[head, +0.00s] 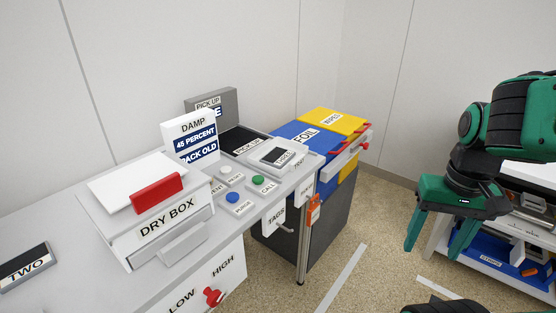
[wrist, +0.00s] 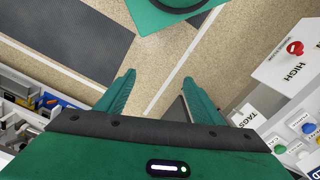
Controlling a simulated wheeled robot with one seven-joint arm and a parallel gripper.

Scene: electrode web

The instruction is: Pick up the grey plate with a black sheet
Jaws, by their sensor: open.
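A light grey plate with a black sheet (head: 277,156), its label seeming to read THREE, lies on the right end of the grey bench in the head view, beside a dark area marked PICK UP (head: 245,142). Another dark sheet marked TWO (head: 24,268) lies at the bench's left end, partly cut off by the frame. My gripper (head: 436,246) is open and empty, pointing down over the floor well to the right of the bench. In the wrist view its two fingers (wrist: 158,84) are apart with only floor and dark shapes behind them. Neither sheet is identifiable in the wrist view.
A white DRY BOX (head: 168,222) with a red handle and a DAMP sign (head: 190,138) stand on the bench. Buttons (head: 258,181) sit in front of the plate. Blue FOIL (head: 300,134) and yellow (head: 332,121) bins stand beyond. A shelf (head: 515,236) stands behind my arm.

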